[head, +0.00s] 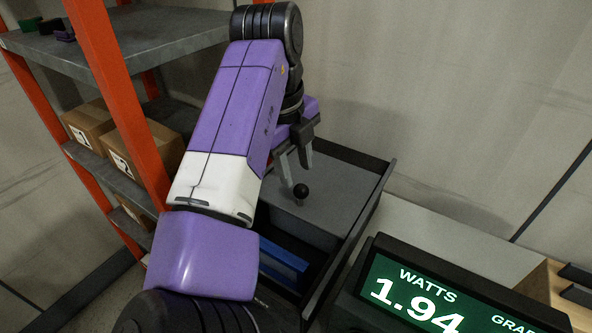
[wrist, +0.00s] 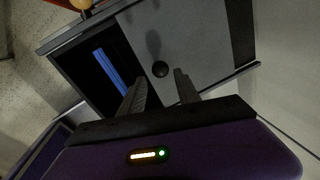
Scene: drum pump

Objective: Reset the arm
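My gripper (head: 296,172) is above a dark open-topped box (head: 366,212) with a grey panel (head: 325,185) across part of it. A black ball-shaped knob (head: 301,191) stands on the panel, just below my fingertips. In the wrist view my two fingers (wrist: 158,88) are spread apart, with the knob (wrist: 160,69) beyond and between their tips. Nothing is held between the fingers. A gap between knob and fingers seems to show, but the exact distance is hard to tell.
A blue bar (head: 284,258) lies in the box's open dark part. A display (head: 420,296) reading "WATTS 1.94" stands at front right. An orange-posted shelf (head: 118,92) with cardboard boxes (head: 140,157) stands at left. A wooden crate (head: 548,290) is at far right.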

